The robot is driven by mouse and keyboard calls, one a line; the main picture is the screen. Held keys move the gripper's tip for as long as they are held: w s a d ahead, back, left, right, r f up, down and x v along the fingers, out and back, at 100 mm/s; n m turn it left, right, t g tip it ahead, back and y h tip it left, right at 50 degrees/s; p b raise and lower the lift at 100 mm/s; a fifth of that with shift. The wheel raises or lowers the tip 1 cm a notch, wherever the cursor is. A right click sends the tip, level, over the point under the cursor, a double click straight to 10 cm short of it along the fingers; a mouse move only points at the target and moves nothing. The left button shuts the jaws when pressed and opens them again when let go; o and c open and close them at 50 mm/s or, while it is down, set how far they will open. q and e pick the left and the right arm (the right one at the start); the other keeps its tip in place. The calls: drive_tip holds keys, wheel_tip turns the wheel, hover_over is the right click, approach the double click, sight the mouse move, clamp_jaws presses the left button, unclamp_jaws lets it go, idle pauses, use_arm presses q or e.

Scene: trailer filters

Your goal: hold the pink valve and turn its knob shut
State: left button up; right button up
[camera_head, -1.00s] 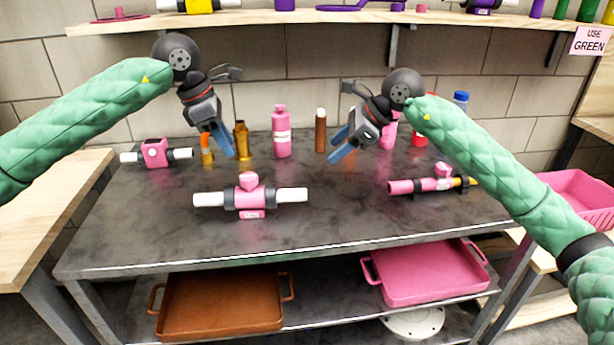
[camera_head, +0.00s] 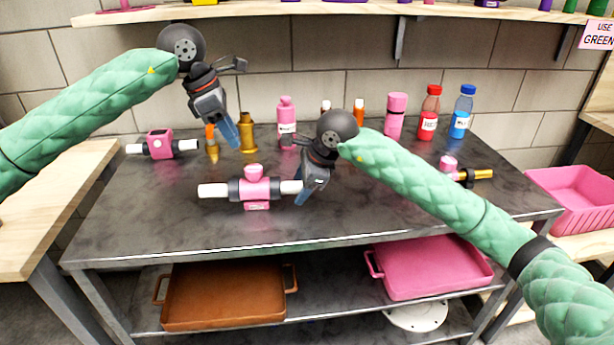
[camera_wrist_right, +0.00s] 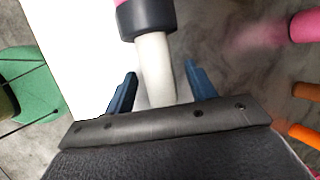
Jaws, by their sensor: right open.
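A pink valve (camera_head: 255,191) with a round pink knob (camera_head: 253,172) on top and white pipe ends lies at the front middle of the table. My right gripper (camera_head: 304,198) is at its right white pipe end. In the right wrist view, the white pipe (camera_wrist_right: 157,70) lies between the open blue fingers of my right gripper (camera_wrist_right: 160,85), with a black collar and pink body beyond. My left gripper (camera_head: 229,135) hangs above the table behind the valve, apart from it; its finger gap is not clear.
Another pink valve (camera_head: 160,144) with white ends is at the back left, and a third (camera_head: 449,165) is at the right, partly hidden by my right arm. Several bottles stand along the back. Pink (camera_head: 435,280) and brown (camera_head: 222,302) trays are on the lower shelf.

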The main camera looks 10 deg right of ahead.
drive_tip(key=shift+x, duration=0.8)
